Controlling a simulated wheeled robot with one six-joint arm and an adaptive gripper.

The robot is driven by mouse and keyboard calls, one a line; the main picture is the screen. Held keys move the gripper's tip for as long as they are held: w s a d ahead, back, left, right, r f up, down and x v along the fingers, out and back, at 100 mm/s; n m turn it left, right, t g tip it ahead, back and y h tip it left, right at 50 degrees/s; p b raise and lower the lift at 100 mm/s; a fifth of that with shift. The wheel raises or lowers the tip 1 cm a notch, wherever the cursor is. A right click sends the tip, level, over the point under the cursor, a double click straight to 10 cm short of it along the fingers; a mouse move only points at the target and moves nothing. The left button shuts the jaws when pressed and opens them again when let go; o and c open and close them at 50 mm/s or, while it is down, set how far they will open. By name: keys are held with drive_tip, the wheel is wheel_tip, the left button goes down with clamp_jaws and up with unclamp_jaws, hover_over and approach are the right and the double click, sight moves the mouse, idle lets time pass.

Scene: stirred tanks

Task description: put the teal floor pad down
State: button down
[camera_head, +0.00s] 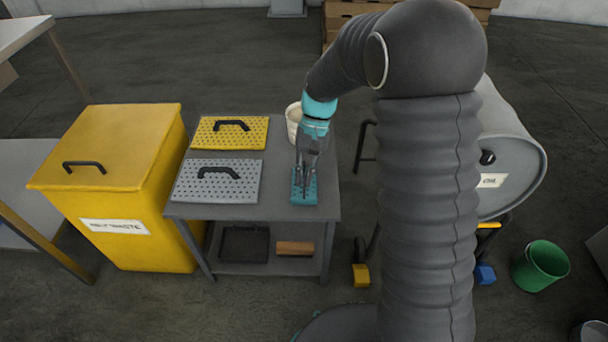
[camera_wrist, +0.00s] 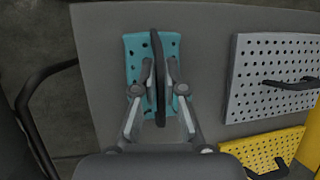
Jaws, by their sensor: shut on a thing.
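The teal floor pad (camera_head: 304,187) is a small perforated plate at the right end of the grey table in the head view. It also shows in the wrist view (camera_wrist: 134,58), with a dark upright handle (camera_wrist: 157,70) along its middle. My gripper (camera_head: 303,178) is over the pad, pointing down. In the wrist view my gripper (camera_wrist: 159,78) is shut on the handle, one finger on each side. The pad looks level and very close to the table top; I cannot tell whether it touches. The fingers hide part of the pad.
The grey table (camera_head: 275,211) also bears a yellow perforated pad (camera_head: 231,132), a grey perforated pad (camera_head: 216,181) and a whitish round container (camera_head: 294,122). Bare table surrounds the teal pad.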

drive_tip(key=shift+f, duration=0.15)
drive_tip(key=c, duration=1.2)
unclamp_jaws()
drive_tip(key=shift+c, duration=0.2)
drive_tip(key=v, duration=1.1)
drive_tip(key=s+d+r+t+p, duration=0.1)
drive_tip(key=s+d+r+t, duration=0.3)
drive_tip(key=s+d+r, duration=0.45)
drive_tip(key=s+d+t+h, duration=0.1)
drive_tip(key=s+d+t, duration=0.1)
drive_tip(key=s, duration=0.6)
drive_tip(key=s+d+t+h, duration=0.1)
drive_tip(key=s+t, duration=0.3)
drive_tip(key=s, duration=0.4)
drive_tip(key=shift+d+f, duration=0.15)
drive_tip(key=shift+d, duration=0.4)
